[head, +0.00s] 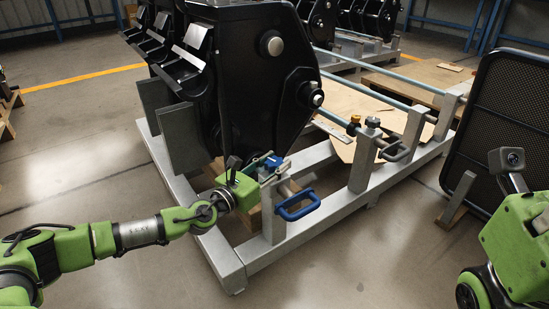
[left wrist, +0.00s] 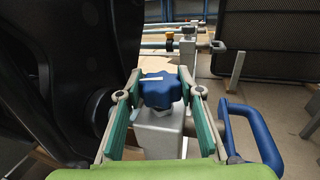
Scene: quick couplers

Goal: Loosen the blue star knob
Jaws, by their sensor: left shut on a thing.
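The blue star knob (left wrist: 160,90) sits on top of a grey metal post (left wrist: 158,133), with a small white mark on its upper face. In the head view the blue knob (head: 273,162) shows partly behind my gripper. My left gripper (head: 268,163) reaches in from the left, and its two green-padded fingers stand on either side of the knob. In the left wrist view the left gripper (left wrist: 160,85) is shut on the knob. A blue loop handle (left wrist: 250,132) is fixed beside the post; it also shows in the head view (head: 298,206). My right gripper's fingers are not visible.
A large black machine body (head: 245,75) stands close behind and left of the knob. A grey steel frame (head: 330,215) carries further posts, with a yellow knob (head: 355,119) and a black knob (head: 373,122). A black mesh panel (head: 507,120) stands at the right. The front floor is clear.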

